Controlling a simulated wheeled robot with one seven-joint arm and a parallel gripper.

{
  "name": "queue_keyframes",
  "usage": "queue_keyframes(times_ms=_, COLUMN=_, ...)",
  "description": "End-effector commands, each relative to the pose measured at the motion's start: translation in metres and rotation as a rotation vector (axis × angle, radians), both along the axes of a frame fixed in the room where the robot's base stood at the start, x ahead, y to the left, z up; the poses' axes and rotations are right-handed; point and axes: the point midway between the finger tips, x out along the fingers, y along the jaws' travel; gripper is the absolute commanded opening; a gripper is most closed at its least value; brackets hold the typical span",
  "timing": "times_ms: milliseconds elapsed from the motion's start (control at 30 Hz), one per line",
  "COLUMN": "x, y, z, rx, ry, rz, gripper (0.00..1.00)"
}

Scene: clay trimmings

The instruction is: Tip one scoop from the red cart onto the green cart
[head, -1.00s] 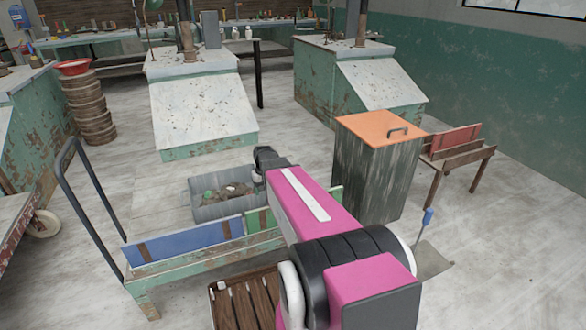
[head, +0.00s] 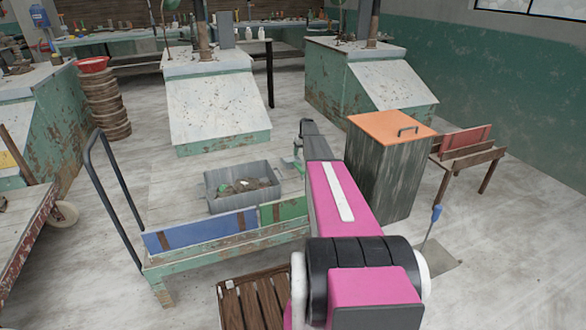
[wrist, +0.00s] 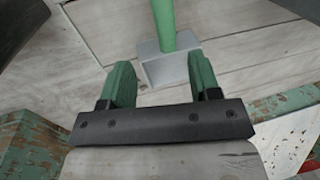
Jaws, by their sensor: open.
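My gripper (wrist: 163,88) is open and empty, its two green fingers apart. In the wrist view a scoop-like tool with a green handle (wrist: 163,22) and a grey square head (wrist: 170,66) lies beyond the fingertips, apart from them. In the head view my gripper (head: 298,160) is beside the grey bin's right end, partly hidden by my arm. The red cart (head: 30,222), with peeling paint, is at the far left, cut off by the edge. The green cart (head: 205,258) stands at centre left with a blue and a green board upright on it.
A grey bin (head: 222,205) with brown and green scraps is behind the boards; its support is hidden. A tall bin with an orange lid (head: 385,125) stands right of my arm. A blue-handled tool (head: 436,214) stands farther right. A slatted wooden pallet (head: 255,300) lies in front.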

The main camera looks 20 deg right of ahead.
Motion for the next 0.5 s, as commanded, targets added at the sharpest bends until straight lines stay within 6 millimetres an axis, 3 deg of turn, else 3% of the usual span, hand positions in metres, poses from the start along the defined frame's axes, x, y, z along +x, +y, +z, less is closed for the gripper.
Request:
queue_keyframes(times_ms=300, x=-0.001, y=0.010, z=-0.042, rx=0.000, ry=0.001, rz=0.000, gripper=0.57)
queue_keyframes(times_ms=500, x=-0.001, y=0.014, z=-0.054, rx=0.000, ry=0.001, rz=0.000, gripper=0.57)
